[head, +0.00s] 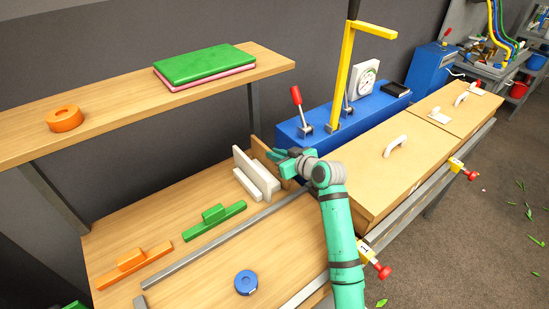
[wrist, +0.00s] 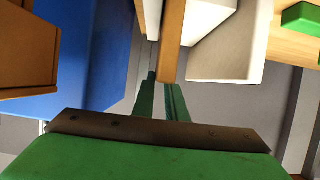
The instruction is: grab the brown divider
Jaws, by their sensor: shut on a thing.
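The brown divider (head: 260,147) stands upright on the workbench beside the white divider pieces (head: 248,172), partly hidden behind my gripper. My gripper (head: 280,155) reaches it from the right and is shut on it. In the wrist view the brown divider (wrist: 173,42) shows as a narrow upright strip at the tips of my green fingers (wrist: 161,86). The white divider (wrist: 228,52) shows just to its right there. The exact contact of the fingers on the divider is hard to see.
A blue machine (head: 300,125) with a red lever stands close behind. The wooden box (head: 385,175) with lids lies to the right. Green (head: 214,222) and orange (head: 135,263) dividers and a blue tape roll (head: 246,282) lie on the bench. A shelf (head: 120,110) overhangs the back left.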

